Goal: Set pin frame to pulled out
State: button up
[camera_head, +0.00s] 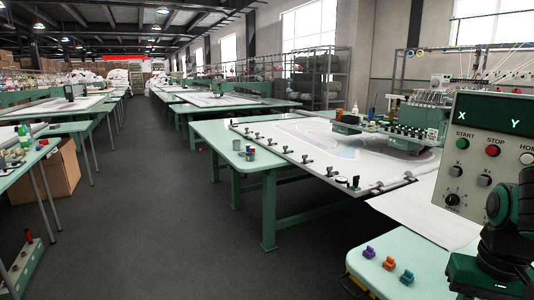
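A long white frame (287,152) with fabric on it lies flat on the green table in the middle right. Small black clamps or pins line its near-left edge, and I take it to be the pin frame. Its right part runs under the green multi-needle machine head (420,125). I cannot tell from this view whether it is pulled out. A dark green and black jointed part at the lower right edge looks like my arm. No gripper fingers show.
A control panel (490,130) with green START and red STOP buttons stands at the right. Purple, orange and blue small pieces (388,263) sit on the near green table (368,284). Small metal cups (246,152) stand by the frame. The grey aisle floor (150,200) is clear.

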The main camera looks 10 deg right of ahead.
aim_at(378, 165)
jog(key=u, duration=0.5)
jog(key=i, duration=1.5)
jog(key=u, duration=0.7)
jog(key=i, duration=2.4)
jog(key=z, duration=0.35)
jog(key=i, duration=1.2)
jog(key=z, duration=0.95)
jog(key=i, duration=1.05)
jog(key=z, duration=0.5)
